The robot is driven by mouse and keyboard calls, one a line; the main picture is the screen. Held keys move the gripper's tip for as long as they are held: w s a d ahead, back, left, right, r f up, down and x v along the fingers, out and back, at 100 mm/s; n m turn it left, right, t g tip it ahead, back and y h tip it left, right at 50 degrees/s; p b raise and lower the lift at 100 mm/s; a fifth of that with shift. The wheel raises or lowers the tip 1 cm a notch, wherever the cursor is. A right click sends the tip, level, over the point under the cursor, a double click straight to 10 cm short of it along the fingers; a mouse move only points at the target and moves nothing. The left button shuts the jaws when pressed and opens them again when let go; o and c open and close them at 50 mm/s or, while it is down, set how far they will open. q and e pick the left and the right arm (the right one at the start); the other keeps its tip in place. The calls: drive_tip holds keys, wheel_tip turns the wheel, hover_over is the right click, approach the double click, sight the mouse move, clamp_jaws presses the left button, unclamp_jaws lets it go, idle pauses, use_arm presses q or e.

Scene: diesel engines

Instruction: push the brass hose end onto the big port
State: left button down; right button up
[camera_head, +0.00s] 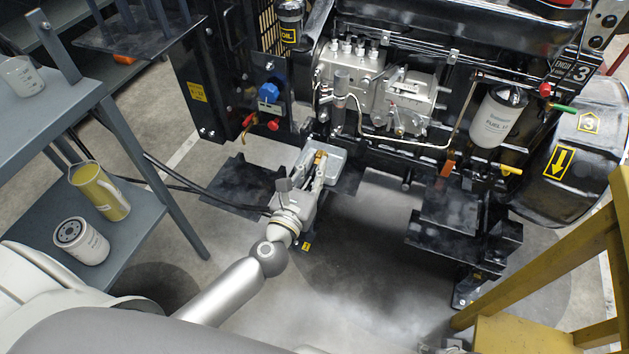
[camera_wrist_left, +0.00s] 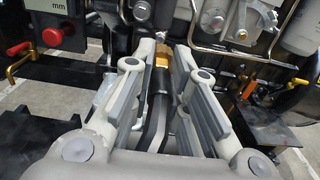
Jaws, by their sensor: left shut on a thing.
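My left gripper (camera_head: 311,172) is low in front of the engine. It is shut on the dark hose behind the brass hose end (camera_head: 320,157), which points toward the engine. In the left wrist view the brass hose end (camera_wrist_left: 162,57) shows just beyond my fingertips (camera_wrist_left: 163,75), and the dark hose (camera_wrist_left: 155,112) runs back between the fingers. I cannot make out the big port for certain. Whether the brass end touches anything in front of it cannot be told. My right gripper is not in view.
A bent metal pipe (camera_head: 395,143) crosses the engine front. A yellow frame (camera_head: 560,265) stands at right.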

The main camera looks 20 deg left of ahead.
sight(323, 154)
use_arm(q)
drive_tip(key=shift+w+f, duration=0.25)
drive_tip(key=shift+w+d, duration=0.1)
drive_tip(key=shift+w, duration=3)
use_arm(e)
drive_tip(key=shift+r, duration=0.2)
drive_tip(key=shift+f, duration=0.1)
use_arm(q)
drive_tip(key=shift+w, duration=0.1)
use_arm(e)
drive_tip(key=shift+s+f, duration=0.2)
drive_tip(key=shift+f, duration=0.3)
